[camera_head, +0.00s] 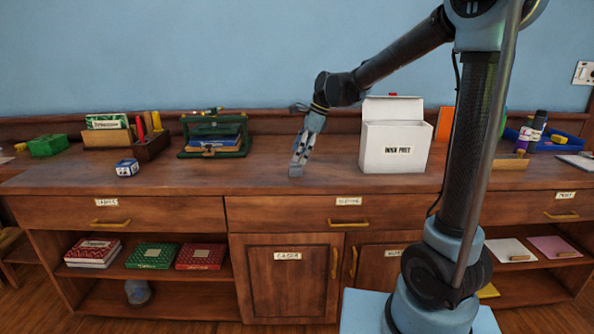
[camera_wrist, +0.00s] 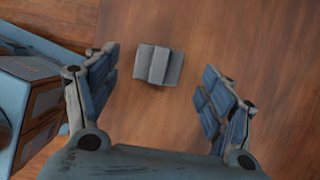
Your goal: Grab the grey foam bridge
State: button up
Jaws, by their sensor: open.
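The grey foam bridge (camera_wrist: 158,65) is a small light-grey block with a raised band across its middle. In the wrist view it lies on the brown wooden top, between and a little beyond my fingertips. My gripper (camera_head: 298,162) points down over the counter, left of the white box. It is open, with its two blue-grey fingers spread either side of the bridge and a gap showing on both sides, so nothing is held. In the head view I cannot clearly tell the bridge from my fingertips.
A white box (camera_head: 394,145) with a raised lid stands right of my gripper. A green case (camera_head: 214,150) is to the left, and a small blue-and-white cube (camera_head: 127,168) lies farther left. The wooden counter (camera_head: 260,180) is clear around my gripper, with its front edge close by.

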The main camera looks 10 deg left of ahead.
aim_at(296, 168)
jog(key=x, duration=0.5)
jog(key=shift+w+d, duration=0.1)
jog(key=shift+d, duration=0.05)
jog(key=c, duration=0.8)
